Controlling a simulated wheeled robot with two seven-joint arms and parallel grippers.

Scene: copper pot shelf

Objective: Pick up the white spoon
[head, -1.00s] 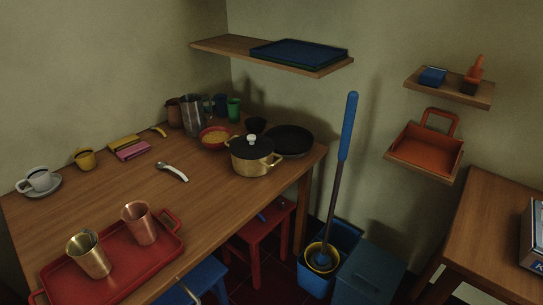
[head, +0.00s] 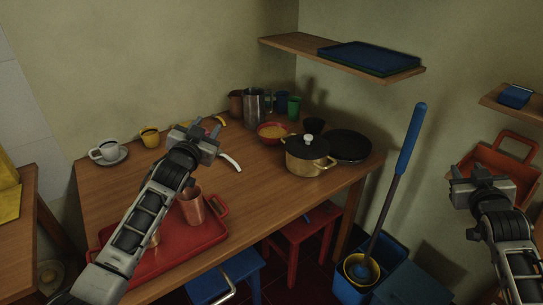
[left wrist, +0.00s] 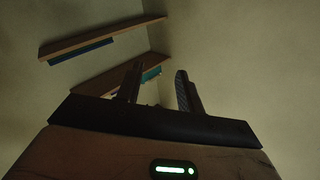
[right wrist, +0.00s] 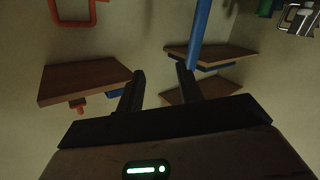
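The white spoon (head: 230,162) lies on the wooden table. In the head view only its pale curved handle shows, and the rest is hidden behind my left gripper. My left gripper (head: 198,134) appears left of the handle in the picture; its height above the table is hard to tell. In the left wrist view its two fingers (left wrist: 158,85) are apart with nothing between them. My right gripper (head: 482,174) is at the far right, in front of the wall and away from the table. In the right wrist view its fingers (right wrist: 158,85) are apart and empty.
A red tray (head: 180,250) with copper cups (head: 193,206) lies at the table's front. A brass pot (head: 305,160), black pan (head: 350,145), red bowl (head: 272,132) and metal pitcher (head: 254,107) stand behind. A blue-handled mop (head: 408,145) rises right of the table.

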